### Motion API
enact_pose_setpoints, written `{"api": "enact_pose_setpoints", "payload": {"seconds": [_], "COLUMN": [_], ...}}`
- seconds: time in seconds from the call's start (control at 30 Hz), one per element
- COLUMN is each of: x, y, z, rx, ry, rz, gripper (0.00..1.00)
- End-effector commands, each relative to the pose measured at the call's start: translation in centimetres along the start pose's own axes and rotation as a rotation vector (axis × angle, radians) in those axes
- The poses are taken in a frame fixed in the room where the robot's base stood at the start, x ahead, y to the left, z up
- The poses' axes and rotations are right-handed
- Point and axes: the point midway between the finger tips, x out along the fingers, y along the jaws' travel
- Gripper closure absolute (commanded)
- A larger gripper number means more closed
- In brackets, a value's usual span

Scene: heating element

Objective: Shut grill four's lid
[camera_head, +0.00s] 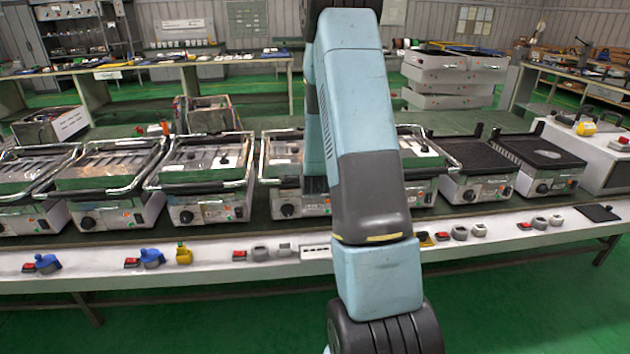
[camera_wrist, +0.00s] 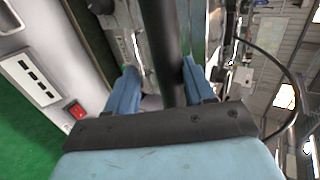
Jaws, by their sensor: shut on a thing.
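A row of grills stands on the long bench in the head view. The one just left of my arm, with a chrome-framed lid (camera_head: 283,158), is partly covered by the arm. Another grill (camera_head: 425,160) shows partly to the right of the arm. I cannot read which is grill four. My gripper is hidden behind the arm in the head view. In the wrist view my gripper (camera_wrist: 160,88) has its blue fingers on either side of a dark bar (camera_wrist: 165,35), shut on it. The bar looks like a grill lid's handle; its lid's angle cannot be told.
More grills (camera_head: 205,165) stand close together at the left. Two grills with bare black plates (camera_head: 540,152) stand at the right. Red switches and knobs (camera_head: 260,253) line the bench's front ledge. A white socket strip (camera_wrist: 30,80) and red switch (camera_wrist: 76,110) show in the wrist view.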

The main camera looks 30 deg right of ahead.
Motion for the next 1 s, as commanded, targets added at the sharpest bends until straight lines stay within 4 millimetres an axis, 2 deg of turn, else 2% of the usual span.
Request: {"api": "enact_pose_setpoints", "payload": {"seconds": [0.03,0.4,0.43,0.83,1.0], "x": [0.0,0.2,0.2,0.1,-1.1], "y": [1.9,1.9,1.9,1.6,1.1], "z": [0.1,-1.4,-1.5,-1.9,-1.5], "rx": [-0.004,0.007,0.007,0.011,0.010], "ry": [-0.005,0.012,0.013,0.019,0.018], "rz": [0.044,0.043,0.043,0.040,0.038], "gripper": [1.00,0.99,0.43,0.43,0.43]}}
